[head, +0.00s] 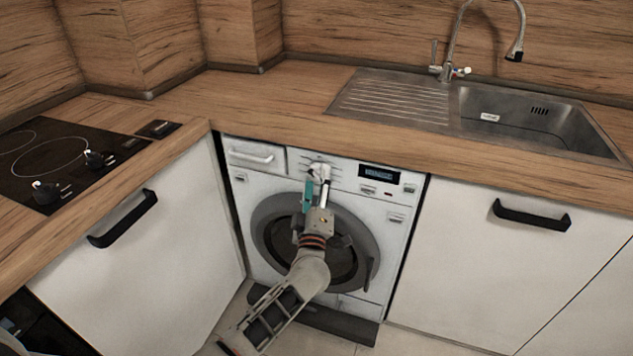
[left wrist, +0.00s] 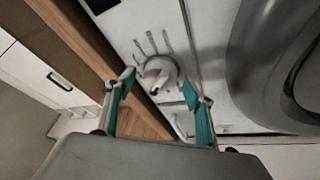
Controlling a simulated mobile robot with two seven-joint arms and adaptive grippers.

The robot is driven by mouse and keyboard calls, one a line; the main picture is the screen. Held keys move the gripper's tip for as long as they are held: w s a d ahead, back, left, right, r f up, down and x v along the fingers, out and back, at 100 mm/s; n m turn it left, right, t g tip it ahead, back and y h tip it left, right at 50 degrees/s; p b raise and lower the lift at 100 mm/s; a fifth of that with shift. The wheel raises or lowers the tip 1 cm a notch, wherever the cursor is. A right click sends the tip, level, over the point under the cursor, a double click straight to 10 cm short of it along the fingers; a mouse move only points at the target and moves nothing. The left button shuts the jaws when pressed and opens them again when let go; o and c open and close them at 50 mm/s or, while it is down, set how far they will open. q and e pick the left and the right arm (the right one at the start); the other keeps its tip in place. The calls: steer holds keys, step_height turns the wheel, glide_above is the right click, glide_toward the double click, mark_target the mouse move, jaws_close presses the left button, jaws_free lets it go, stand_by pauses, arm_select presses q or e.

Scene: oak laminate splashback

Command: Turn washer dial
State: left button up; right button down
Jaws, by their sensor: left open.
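The white washer (head: 395,230) stands under the counter between two white cabinets. Its dial (left wrist: 158,75) shows in the left wrist view as a round light knob with a raised grip, with marks printed beside it. In the head view the dial (head: 320,169) is at the top of the front panel, partly hidden by my gripper. My left gripper (head: 318,180) is open in front of the dial. In the left wrist view its teal fingers (left wrist: 157,88) are spread, one on each side of the dial. I cannot tell whether they touch it. My right gripper is not in view.
The wooden counter (head: 260,95) overhangs just above the washer panel. A dark display (head: 379,175) is right of the dial and a drawer (head: 257,156) left. The round door (head: 266,235) bulges below. Black handles (head: 125,220) stick out from the cabinets. A sink (head: 540,115) is at right.

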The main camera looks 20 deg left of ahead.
arm_select(q)
steer(key=v, duration=1.2)
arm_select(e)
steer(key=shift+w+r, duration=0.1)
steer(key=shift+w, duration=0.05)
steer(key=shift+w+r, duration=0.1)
